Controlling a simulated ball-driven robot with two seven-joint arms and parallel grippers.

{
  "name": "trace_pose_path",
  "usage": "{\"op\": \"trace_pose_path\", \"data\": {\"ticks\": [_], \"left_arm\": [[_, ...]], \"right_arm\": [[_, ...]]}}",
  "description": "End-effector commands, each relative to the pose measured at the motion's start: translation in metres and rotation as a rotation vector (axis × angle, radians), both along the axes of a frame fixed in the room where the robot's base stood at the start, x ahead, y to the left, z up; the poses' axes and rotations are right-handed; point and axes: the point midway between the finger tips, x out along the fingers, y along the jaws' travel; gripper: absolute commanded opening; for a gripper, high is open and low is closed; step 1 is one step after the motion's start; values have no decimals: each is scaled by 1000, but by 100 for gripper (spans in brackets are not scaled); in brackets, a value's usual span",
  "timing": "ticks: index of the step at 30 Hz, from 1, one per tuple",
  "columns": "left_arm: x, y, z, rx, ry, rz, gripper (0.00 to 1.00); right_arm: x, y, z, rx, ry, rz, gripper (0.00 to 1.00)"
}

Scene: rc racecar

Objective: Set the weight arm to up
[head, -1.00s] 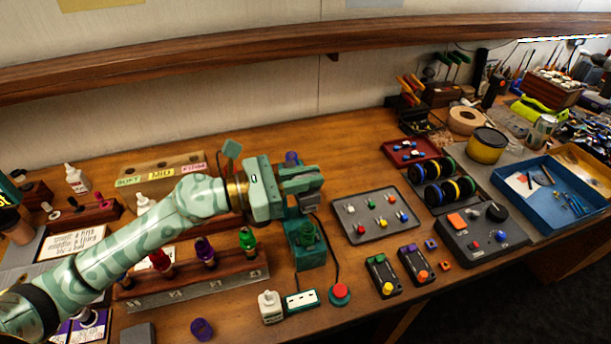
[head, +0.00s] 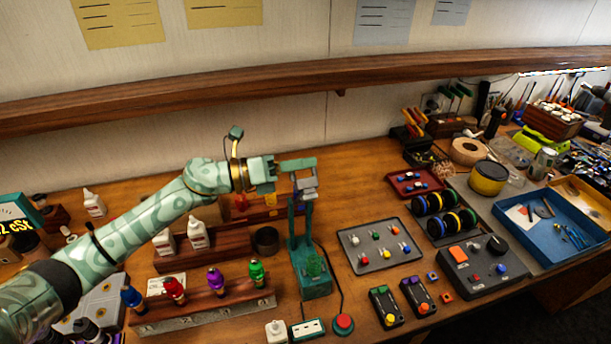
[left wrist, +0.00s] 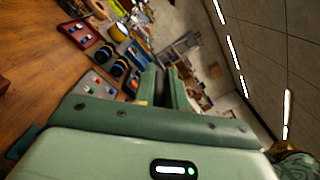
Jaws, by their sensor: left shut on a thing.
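The teal test device (head: 316,285) stands on the bench in the middle of the head view, with a green part on its base. Its weight arm (head: 308,222) now points up from the base, close to upright, with a grey block (head: 306,184) near its top. My left gripper (head: 298,172) reaches in from the left and is shut at the top of the weight arm, by the grey block. In the left wrist view the two green fingers (left wrist: 162,85) show close together; what they hold is mostly hidden. My right gripper is not in view.
A rack with coloured bottles (head: 205,300) stands left of the device. A grey tray of small parts (head: 380,246) lies to its right. A red button (head: 343,323) on a cable is in front. A wooden shelf (head: 340,80) runs along the wall behind.

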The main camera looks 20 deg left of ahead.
Motion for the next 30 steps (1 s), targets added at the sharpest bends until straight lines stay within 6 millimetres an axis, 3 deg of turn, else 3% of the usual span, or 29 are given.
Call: {"op": "trace_pose_path", "data": {"ticks": [15, 30], "left_arm": [[54, 37, -6, -265, 392, 4, 0], [80, 54, -22, -414, 616, 1, 0]], "right_arm": [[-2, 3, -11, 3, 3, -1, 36], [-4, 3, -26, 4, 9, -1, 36]]}}
